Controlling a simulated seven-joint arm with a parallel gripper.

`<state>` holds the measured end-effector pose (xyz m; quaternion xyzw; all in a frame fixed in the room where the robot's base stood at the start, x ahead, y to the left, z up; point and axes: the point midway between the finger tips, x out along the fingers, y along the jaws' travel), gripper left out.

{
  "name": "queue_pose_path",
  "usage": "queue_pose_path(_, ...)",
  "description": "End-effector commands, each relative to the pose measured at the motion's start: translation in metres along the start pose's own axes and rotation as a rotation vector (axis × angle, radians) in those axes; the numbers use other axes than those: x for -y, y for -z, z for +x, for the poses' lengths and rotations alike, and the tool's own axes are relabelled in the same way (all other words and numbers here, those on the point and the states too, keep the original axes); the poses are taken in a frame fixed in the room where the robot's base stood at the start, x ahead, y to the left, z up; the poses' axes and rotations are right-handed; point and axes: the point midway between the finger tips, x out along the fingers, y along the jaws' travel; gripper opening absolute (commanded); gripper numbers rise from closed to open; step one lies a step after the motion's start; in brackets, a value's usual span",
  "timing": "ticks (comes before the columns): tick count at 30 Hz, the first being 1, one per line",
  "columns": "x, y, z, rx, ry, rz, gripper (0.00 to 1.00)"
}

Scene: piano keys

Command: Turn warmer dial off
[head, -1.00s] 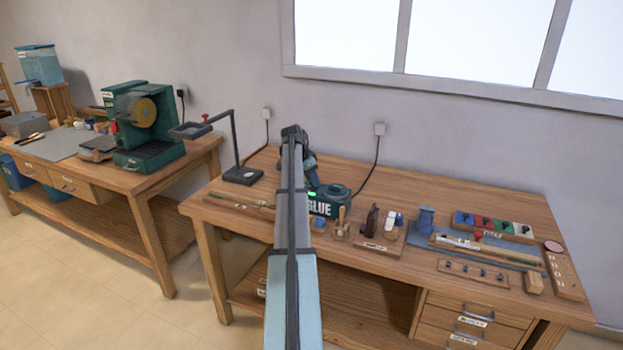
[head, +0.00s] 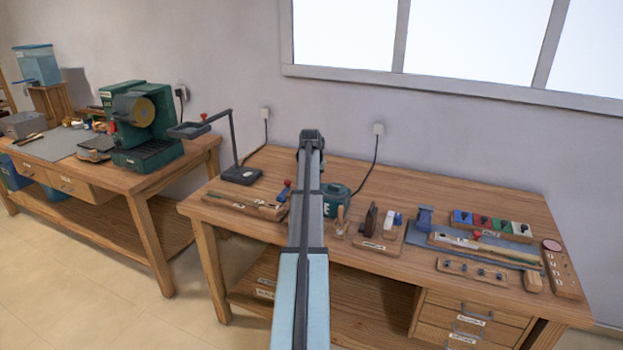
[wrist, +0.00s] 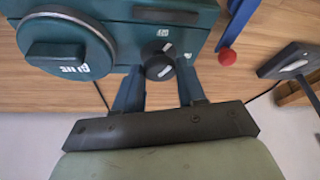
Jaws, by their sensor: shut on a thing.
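The dark green glue warmer (head: 337,200) stands on the right bench, partly hidden behind my arm in the head view. In the wrist view its body (wrist: 115,28) fills the upper left, with a round pot lid (wrist: 68,45) at the left. The black warmer dial (wrist: 158,63), with a white pointer mark, is on the face of the warmer beside a small white label. My gripper (wrist: 160,75) is shut on the dial, one blue finger on either side of it. My arm hides the gripper and dial in the head view.
A blue bar with a red ball end (wrist: 228,57) is close beside the warmer. A lamp stand (head: 240,174) is left of my arm. Wooden tool holders (head: 380,240) and a color tray (head: 491,226) lie to the right. The bench's back right is mostly clear.

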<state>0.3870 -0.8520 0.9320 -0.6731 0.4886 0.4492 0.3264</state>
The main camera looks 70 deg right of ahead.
Motion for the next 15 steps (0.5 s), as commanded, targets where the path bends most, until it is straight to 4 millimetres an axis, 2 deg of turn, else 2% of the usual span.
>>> queue_pose_path(15,-0.0038,0.001,0.0002,0.001,0.147,-0.353,0.09)
